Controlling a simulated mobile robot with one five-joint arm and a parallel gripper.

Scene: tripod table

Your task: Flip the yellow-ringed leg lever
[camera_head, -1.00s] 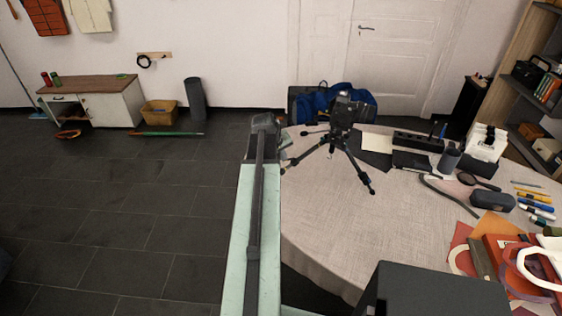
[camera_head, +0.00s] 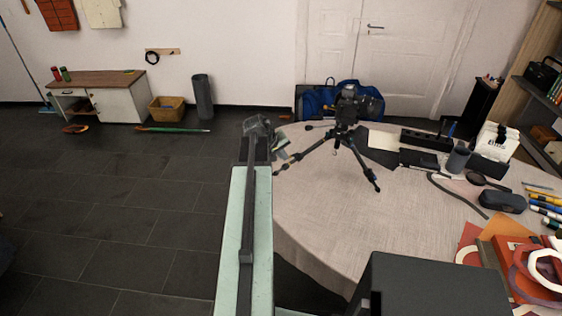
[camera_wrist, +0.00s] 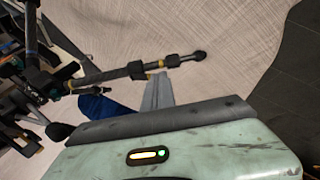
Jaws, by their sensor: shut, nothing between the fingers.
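The black tripod (camera_head: 343,137) stands with its legs spread on the round table, a camera on top. In the wrist view one tripod leg (camera_wrist: 115,76) runs across the cloth, with dark clamps along it and a rubber foot at its right end. Small yellow marks show near the leg's left end and near the clamp (camera_wrist: 172,61); I cannot tell which one is the yellow-ringed lever. My gripper (camera_wrist: 158,77) is shut and empty, its tips close below that clamp; I cannot tell if they touch. In the head view my wrist hides most of my gripper.
The round table (camera_head: 330,215) has a pale cloth. A black power strip (camera_head: 427,140), a cup, pens and a glasses case lie to the right. A blue bag (camera_head: 318,100) is behind the tripod. The floor left of the table is open.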

